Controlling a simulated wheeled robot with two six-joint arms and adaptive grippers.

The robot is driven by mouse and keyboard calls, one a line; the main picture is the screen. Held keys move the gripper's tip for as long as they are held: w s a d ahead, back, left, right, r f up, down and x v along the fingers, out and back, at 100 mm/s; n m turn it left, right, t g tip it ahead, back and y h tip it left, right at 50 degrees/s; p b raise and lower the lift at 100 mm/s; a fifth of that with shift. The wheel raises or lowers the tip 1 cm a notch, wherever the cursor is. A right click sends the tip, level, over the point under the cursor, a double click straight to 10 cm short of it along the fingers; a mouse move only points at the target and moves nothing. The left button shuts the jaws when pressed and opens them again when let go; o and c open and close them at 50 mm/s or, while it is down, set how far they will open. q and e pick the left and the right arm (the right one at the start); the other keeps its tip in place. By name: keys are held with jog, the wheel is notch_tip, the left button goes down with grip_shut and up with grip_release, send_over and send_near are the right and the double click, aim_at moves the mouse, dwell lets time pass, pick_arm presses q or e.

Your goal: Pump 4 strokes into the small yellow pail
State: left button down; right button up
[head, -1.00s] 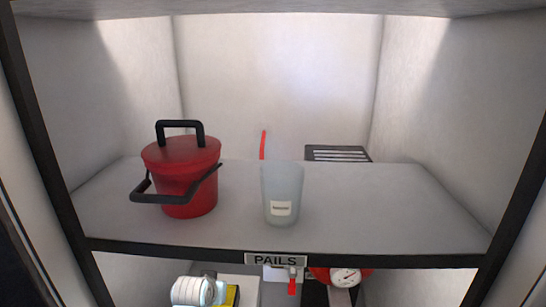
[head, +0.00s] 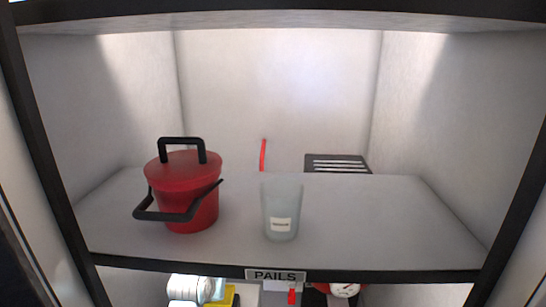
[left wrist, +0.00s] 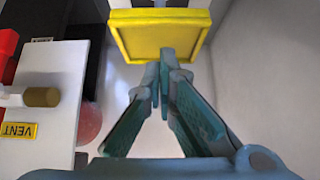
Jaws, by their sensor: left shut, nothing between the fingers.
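No small yellow pail can be made out for certain. A yellow square-rimmed thing (left wrist: 158,38) shows at the top of the left wrist view, with a shallow tray-like face; I cannot tell whether it is a pail. My left gripper (left wrist: 164,62) is shut and empty, its fingertips in front of the yellow thing's lower edge; I cannot tell whether they touch. In the head view a red lidded pail (head: 187,190) with black handles stands on the shelf marked PAILS, left of a clear cup (head: 281,212) with a white label. My right gripper is in neither view.
The PAILS shelf (head: 370,225) is bare on its right side. A black slotted part (head: 337,163) stands behind it. Below, a white roll (head: 192,287) and a red gauge (head: 345,289) show partly. In the wrist view a white panel with a VENT label (left wrist: 18,131) stands at left.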

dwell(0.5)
pick_arm(q)
jog(key=shift+s+f+b, duration=0.1)
jog(key=shift+f+b, duration=1.2)
jog(key=shift+f, duration=1.5)
notch_tip(320, 180, up, 4)
jog(key=p, duration=0.3)
jog(key=shift+f, duration=0.25)
jog(key=shift+r, duration=1.05)
